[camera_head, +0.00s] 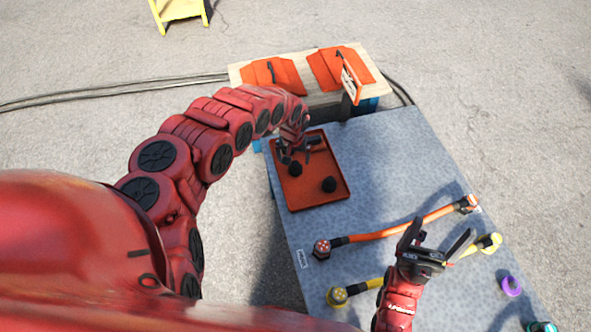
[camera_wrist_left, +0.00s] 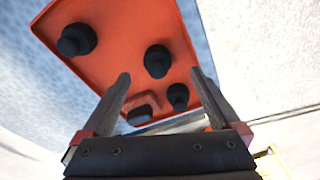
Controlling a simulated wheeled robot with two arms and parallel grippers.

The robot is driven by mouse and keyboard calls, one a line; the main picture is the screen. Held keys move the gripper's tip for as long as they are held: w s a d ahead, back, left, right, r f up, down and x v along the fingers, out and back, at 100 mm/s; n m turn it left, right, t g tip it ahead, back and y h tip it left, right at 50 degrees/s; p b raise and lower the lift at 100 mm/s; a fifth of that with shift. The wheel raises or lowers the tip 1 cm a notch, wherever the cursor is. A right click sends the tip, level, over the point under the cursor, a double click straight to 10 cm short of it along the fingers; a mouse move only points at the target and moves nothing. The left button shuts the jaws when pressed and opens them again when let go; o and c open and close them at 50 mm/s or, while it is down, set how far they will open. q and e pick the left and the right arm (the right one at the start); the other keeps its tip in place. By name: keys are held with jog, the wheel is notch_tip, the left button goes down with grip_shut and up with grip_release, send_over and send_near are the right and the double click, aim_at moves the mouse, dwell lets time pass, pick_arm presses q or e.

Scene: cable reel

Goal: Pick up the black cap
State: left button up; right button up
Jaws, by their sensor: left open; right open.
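Several black caps sit on the orange tray (camera_head: 338,152), which also shows in the left wrist view (camera_wrist_left: 115,18). My left gripper is open and empty above the tray. My right gripper (camera_head: 436,243) is open and empty over the table's right part.
The grey table (camera_head: 385,150) carries an orange cable (camera_head: 405,229), a yellow cable (camera_head: 365,286), a purple ring (camera_head: 511,285) and a teal piece (camera_head: 541,327). A wooden box with orange panels (camera_head: 275,76) stands behind it. The table right of the tray is clear.

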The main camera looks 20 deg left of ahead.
aim_at(296, 163)
pick_arm(q)
jog(key=shift+w+f, duration=0.2)
jog(key=shift+f, duration=0.75)
jog(key=shift+w+d+f+b, duration=0.1)
jog(key=shift+w+f+b, duration=0.2)
jog(key=shift+f, duration=0.3)
jog(key=shift+w+d+f+b, duration=0.15)
jog(key=shift+f+b, duration=0.15)
jog(key=shift+f, duration=0.3)
jog(key=shift+w+a+f+b, duration=0.15)
jog(key=shift+f+b, duration=0.2)
jog(key=shift+f, duration=0.25)
jog(key=shift+w+d+f+b, duration=0.1)
jog(key=shift+f+b, duration=0.25)
jog(key=shift+f, duration=0.2)
jog(key=shift+a+f, duration=0.15)
jog(key=shift+f, duration=0.05)
jog(key=shift+r, duration=0.1)
grip_shut()
